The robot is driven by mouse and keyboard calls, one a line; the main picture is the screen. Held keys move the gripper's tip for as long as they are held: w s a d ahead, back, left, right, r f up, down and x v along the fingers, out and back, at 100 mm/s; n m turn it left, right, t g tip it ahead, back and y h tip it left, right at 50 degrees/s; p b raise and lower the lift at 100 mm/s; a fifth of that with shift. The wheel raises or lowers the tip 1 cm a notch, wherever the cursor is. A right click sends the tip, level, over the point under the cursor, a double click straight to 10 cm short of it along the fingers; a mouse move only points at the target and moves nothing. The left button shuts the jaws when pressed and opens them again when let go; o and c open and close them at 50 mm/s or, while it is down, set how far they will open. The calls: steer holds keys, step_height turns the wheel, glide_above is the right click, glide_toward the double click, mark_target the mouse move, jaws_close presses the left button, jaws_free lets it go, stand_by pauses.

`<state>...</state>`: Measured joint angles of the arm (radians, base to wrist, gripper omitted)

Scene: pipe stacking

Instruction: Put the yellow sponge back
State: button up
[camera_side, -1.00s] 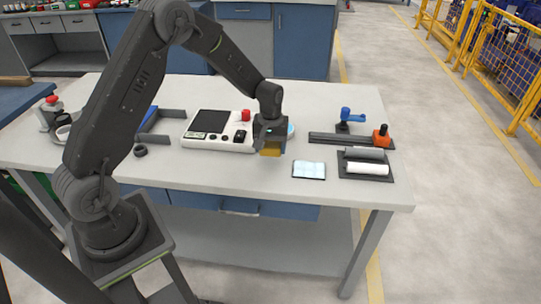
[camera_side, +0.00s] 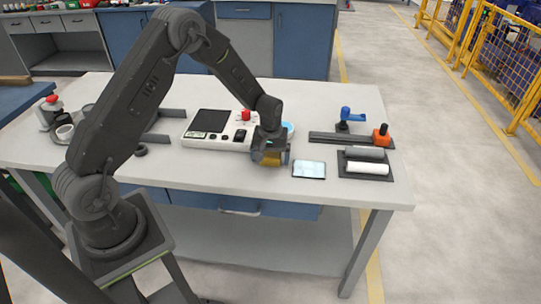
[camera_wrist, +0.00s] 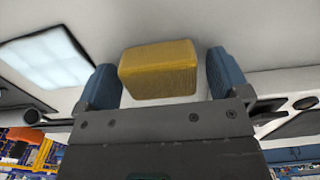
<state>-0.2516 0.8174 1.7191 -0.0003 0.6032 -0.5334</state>
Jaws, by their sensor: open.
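The yellow sponge (camera_side: 270,160) is at table level near the front of the table, left of the small tablet (camera_side: 309,169). In the wrist view the sponge (camera_wrist: 158,70) is a yellow block between the two blue fingers. My gripper (camera_side: 270,158) is low over it and open, with a finger on each side. The wrist view shows my gripper (camera_wrist: 161,68) with a narrow gap between the sponge and each finger. In the side view the fingers partly hide the sponge.
A light blue round thing (camera_side: 289,128) is just behind my gripper. A white device with a red button (camera_side: 246,115) stands to the left. A dark tray with a white roll (camera_side: 368,168) lies to the right. The table front (camera_side: 220,176) is clear.

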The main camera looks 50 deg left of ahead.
mark_target(271, 154)
step_height(271, 154, up, 12)
steer(key=s+d+r+m+t, duration=0.1)
steer(key=s+d+r+m, duration=0.15)
steer(key=s+r, duration=0.35)
steer(key=s+d+r+m+t, duration=0.2)
steer(key=s+d+r, duration=0.2)
steer(key=r, duration=0.4)
steer(key=s+d+r+m+t, duration=0.1)
steer(key=s+d+m, duration=0.1)
steer(key=s, duration=0.5)
steer(key=s+d+r+m+t, duration=0.1)
steer(key=s+d+r+m, duration=0.1)
steer(key=s, duration=0.6)
steer(key=shift+s+d+r+t, duration=0.15)
steer(key=shift+d+t, duration=0.15)
steer(key=shift+d, duration=0.25)
steer(key=shift+m, duration=0.25)
steer(key=shift+c, duration=0.4)
